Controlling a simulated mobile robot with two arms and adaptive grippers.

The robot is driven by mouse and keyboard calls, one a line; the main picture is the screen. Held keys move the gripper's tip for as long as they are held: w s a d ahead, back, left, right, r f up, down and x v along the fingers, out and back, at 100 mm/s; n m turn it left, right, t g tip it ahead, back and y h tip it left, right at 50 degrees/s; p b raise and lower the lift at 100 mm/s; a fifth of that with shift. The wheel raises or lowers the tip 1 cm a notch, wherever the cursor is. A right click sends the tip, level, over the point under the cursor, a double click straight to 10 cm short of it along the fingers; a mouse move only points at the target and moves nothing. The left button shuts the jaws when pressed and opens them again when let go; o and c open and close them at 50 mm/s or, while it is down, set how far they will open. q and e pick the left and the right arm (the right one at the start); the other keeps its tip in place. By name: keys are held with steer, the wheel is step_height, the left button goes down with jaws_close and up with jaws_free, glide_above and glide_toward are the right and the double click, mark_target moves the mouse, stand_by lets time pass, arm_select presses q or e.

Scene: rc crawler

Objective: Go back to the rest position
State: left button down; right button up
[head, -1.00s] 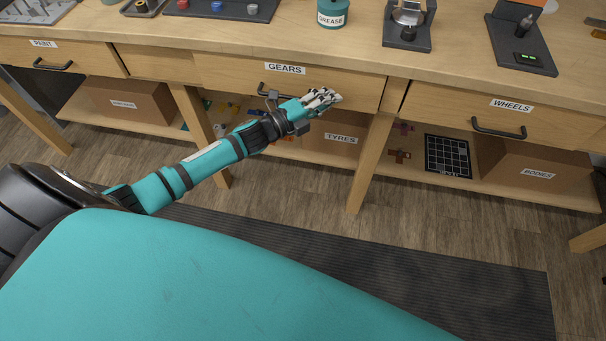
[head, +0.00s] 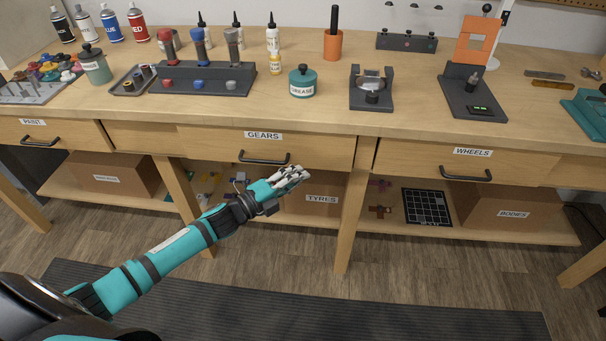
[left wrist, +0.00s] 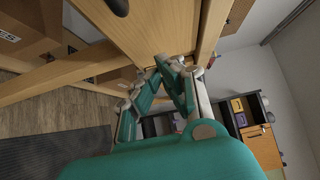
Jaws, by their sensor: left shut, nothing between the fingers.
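My left gripper (head: 292,178) is shut and empty. In the head view it shows just below the front of the GEARS drawer (head: 320,150), to the right of and lower than that drawer's black handle (head: 265,159). My left arm reaches in from the lower left. In the left wrist view the gripper's teal and grey fingers (left wrist: 160,85) show close to the bench's wooden underside, with nothing held between them. I cannot tell whether the fingers touch the wood. My right gripper is not in view.
The workbench top (head: 330,116) carries a grease pot (head: 302,84), bottles, a grey holder with tools (head: 200,82) and small stands. Below, the shelf holds a TYRES box (head: 318,200) and a BODIES box (head: 510,214). A dark mat (head: 300,312) lies on the open floor.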

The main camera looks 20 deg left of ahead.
arm_select(q)
steer(key=v, duration=0.7)
steer(key=s+a+f+n+g+y+p, duration=0.1)
steer(key=s+a+f+n+g+y, duration=0.2)
steer(key=f, duration=0.6)
steer(key=s+a+f+n+y+p, duration=0.15)
steer(key=s+f+n, duration=0.35)
steer(key=f, duration=0.5)
steer(key=s+a+f+n+g+y+p, duration=0.1)
steer(key=s+a+f+n+g+y, duration=0.25)
steer(key=f, duration=0.55)
steer(key=s+d+f+n+g+p, duration=0.1)
steer(key=s+f, duration=0.4)
steer(key=s, duration=0.5)
steer(key=s+d+f+n+g, duration=0.4)
steer(key=s+d+f+n, duration=0.1)
steer(key=s, duration=0.6)
steer(key=s+d+f+n+g+p, duration=0.1)
steer(key=s+d+f+n+g, duration=0.2)
steer(key=s, duration=0.7)
step_height(320, 180, down, 3)
steer(key=shift+s+d+f+n+y+p, duration=0.1)
steer(key=shift+s+d+n+y+p, duration=0.35)
steer(key=shift+d, duration=0.65)
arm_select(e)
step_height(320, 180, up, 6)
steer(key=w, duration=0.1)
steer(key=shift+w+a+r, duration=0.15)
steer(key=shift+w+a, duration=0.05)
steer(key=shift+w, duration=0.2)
